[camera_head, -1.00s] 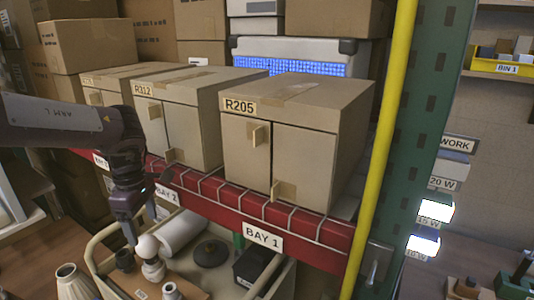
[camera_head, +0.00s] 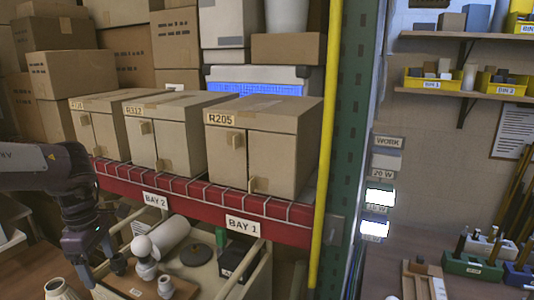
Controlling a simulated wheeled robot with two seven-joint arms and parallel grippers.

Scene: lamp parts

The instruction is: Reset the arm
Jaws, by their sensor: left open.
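My left arm comes in from the left edge, and its dark gripper (camera_head: 98,266) points down at the left end of the cart. The gripper is open, with nothing visible between its fingers. Close beside it is a small dark cylindrical part (camera_head: 118,264); I cannot tell if they touch. A white bulb on a pale base (camera_head: 142,250) stands just right of it on a brown board (camera_head: 136,284). A ribbed cream shade (camera_head: 58,290) is at the lower left edge. My right gripper is not in view.
The cream cart (camera_head: 262,272) also holds a white roll (camera_head: 162,240), a dark disc (camera_head: 196,255) and a dark box (camera_head: 236,262). Behind it, a red shelf beam (camera_head: 205,208) carries cardboard boxes (camera_head: 262,150). A yellow post (camera_head: 325,150) stands right of them.

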